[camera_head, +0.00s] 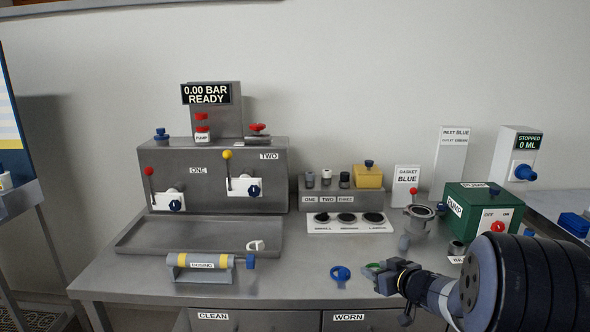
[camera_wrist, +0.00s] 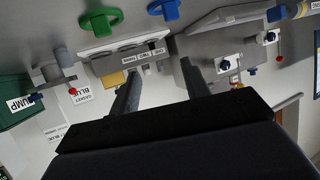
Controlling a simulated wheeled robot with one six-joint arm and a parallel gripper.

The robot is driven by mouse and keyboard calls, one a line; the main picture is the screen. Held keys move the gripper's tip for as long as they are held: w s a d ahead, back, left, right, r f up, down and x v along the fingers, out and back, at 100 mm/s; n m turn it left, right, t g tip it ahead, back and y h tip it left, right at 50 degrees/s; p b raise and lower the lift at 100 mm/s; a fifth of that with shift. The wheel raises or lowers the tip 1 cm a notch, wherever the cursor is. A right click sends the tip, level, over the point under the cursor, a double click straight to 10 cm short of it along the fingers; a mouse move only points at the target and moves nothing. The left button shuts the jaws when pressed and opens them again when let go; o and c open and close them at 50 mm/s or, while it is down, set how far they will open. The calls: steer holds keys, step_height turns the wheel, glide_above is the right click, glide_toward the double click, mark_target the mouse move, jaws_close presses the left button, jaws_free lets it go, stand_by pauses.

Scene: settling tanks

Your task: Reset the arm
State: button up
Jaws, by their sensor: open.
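My arm reaches in from the lower right in the head view, low over the front right of the bench. My gripper (camera_head: 384,278) points left and shows just in front of a green ring with a tab (camera_head: 371,267), which it partly covers. In the wrist view my gripper (camera_wrist: 160,68) has its two dark fingers spread apart with nothing between them. A blue ring with a tab (camera_head: 340,274) lies on the bench left of my gripper. Both rings also show at the top of the wrist view, green (camera_wrist: 100,22) and blue (camera_wrist: 165,8).
A steel bench (camera_head: 300,265) carries a two-lever tank unit (camera_head: 220,160), a dosing cylinder (camera_head: 205,262), a tray (camera_head: 150,240), a yellow block (camera_head: 368,177), a metal flange fitting (camera_head: 420,220) and a green pump box (camera_head: 470,205). The fitting and pump box stand close behind my arm.

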steer(key=shift+s+a+f, duration=0.35)
steer(key=shift+a+f, duration=0.4)
steer(key=shift+a, duration=0.15)
